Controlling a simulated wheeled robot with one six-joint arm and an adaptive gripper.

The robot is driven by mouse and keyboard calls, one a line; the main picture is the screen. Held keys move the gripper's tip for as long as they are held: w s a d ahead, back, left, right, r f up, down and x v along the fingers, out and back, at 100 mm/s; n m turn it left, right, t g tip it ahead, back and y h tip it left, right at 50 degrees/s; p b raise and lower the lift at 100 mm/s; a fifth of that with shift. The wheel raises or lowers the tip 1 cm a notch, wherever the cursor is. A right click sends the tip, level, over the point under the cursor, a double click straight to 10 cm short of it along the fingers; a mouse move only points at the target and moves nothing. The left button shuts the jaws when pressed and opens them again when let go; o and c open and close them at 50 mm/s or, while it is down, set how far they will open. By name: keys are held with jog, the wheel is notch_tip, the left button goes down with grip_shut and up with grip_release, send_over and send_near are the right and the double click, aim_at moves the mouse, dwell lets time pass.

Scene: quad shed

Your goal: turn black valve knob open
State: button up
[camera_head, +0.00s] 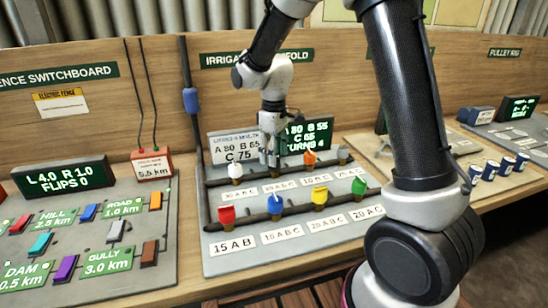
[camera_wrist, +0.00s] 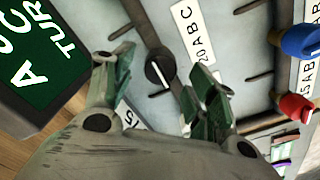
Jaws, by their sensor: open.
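The black valve knob (camera_wrist: 155,75) is round with a white pointer bar. It shows in the wrist view between the two green-padded fingers of my gripper (camera_wrist: 163,63). The fingers stand apart, with a visible gap on each side of the knob, and I see no contact. In the head view my gripper (camera_head: 270,155) points down over the upper row of the irrigation manifold board (camera_head: 225,262). It hides the black knob there.
Close by are a white knob (camera_head: 235,171) on the left and an orange knob (camera_head: 309,157) on the right. Red (camera_head: 227,214), blue (camera_head: 275,205), yellow (camera_head: 320,196) and green (camera_head: 358,187) knobs stand in the front row. A switchboard (camera_head: 150,262) lies to the left.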

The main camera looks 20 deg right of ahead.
notch_tip(320, 180, up, 10)
jog(key=shift+r, duration=0.15)
dwell(0.3)
jog(key=s+d+r+m+t, duration=0.1)
jog(key=s+d+r+m, duration=0.1)
jog(key=s+d, duration=0.3)
jog(key=s+d+r+m+t, duration=0.2)
jog(key=s+d+m, duration=0.2)
jog(key=s, duration=0.8)
jog(key=s+d+r+m+t, duration=0.1)
jog(key=s+d+r+m, duration=0.1)
jog(key=s+d, duration=0.4)
jog(key=s+m, duration=0.1)
jog(key=s, duration=0.2)
jog(key=shift+s+r, duration=0.3)
jog(key=shift+r, duration=0.05)
jog(key=shift+a, duration=0.1)
